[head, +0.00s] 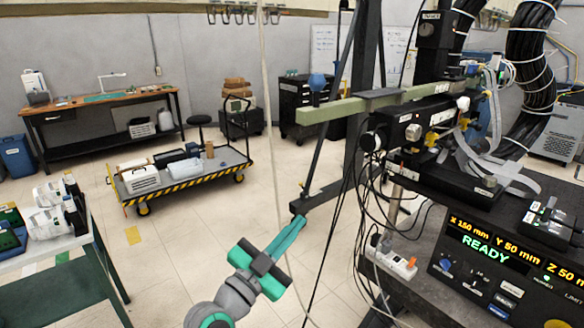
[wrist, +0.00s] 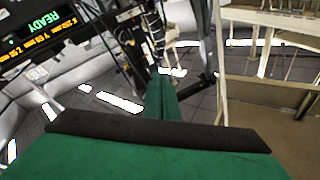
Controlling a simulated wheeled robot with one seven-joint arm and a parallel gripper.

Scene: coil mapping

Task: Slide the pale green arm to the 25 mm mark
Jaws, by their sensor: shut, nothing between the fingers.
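The pale green arm (head: 365,103) is a long flat bar that runs level from the black stage at the right out to the left, high above the floor. A dark clamp-like piece crosses it near its middle. Any mm marks along it are too small to read.
A black control panel (head: 500,262) at the lower right reads READY, with X 150 mm and Y 50 mm. Loose black cables and a pale cord hang near my gripper. A black post (head: 368,130) stands behind the bar. A flat cart (head: 180,175) stands left on open floor.

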